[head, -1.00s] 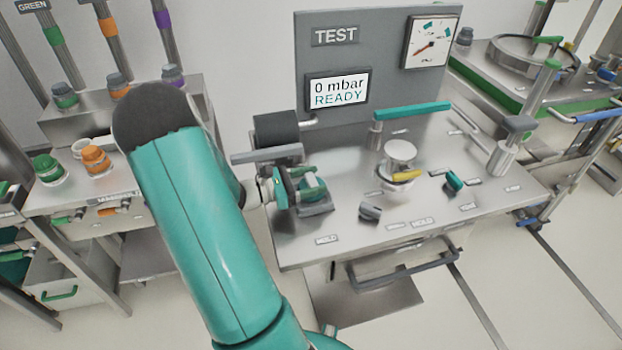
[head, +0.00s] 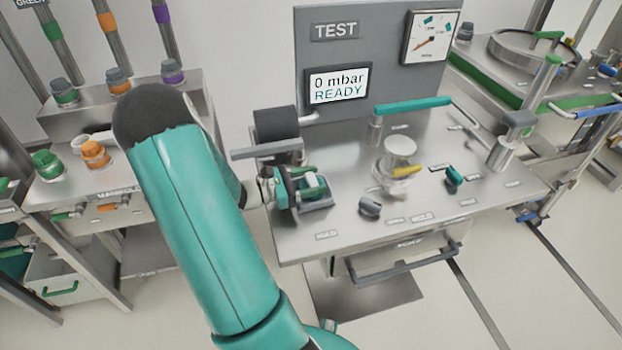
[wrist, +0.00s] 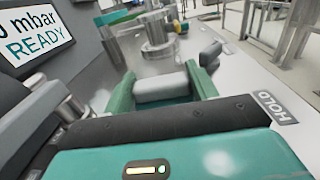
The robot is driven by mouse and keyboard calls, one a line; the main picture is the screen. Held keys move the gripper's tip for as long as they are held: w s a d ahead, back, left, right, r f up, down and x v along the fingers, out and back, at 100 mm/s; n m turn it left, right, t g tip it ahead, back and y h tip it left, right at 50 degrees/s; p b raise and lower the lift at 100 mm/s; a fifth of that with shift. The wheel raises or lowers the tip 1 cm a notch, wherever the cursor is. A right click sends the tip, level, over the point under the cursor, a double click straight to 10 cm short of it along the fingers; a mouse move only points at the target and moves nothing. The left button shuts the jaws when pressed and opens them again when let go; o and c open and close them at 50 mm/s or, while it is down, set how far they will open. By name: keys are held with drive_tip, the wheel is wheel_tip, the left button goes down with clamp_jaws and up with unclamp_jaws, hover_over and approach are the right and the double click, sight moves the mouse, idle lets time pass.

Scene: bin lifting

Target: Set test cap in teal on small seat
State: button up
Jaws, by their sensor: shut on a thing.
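My gripper (head: 308,186) is low over the left front of the test bench, at a grey bracket (head: 318,206). In the wrist view its two green fingers (wrist: 162,90) are shut on a piece with a pale grey top (wrist: 160,86) and some teal beneath it, which I take for the teal test cap. The pale top also shows in the head view (head: 312,180). Whether the piece still touches the bracket is hidden. A round metal fitting (head: 400,152) with a yellow lever stands mid-bench. I cannot tell which part is the small seat.
A teal bar handle (head: 412,106) lies behind the fitting. A teal-levered knob (head: 455,176) is to its right and a grey knob (head: 370,207) in front. A black roller (head: 277,123) is behind my gripper. The panel screen (head: 338,87) reads 0 mbar READY.

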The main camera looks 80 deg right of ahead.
drive_tip(key=o, duration=1.1)
drive_tip(key=shift+o, duration=0.4)
drive_tip(key=shift+o, duration=1.4)
drive_tip(key=shift+r, duration=0.1)
drive_tip(key=shift+r, duration=4.45)
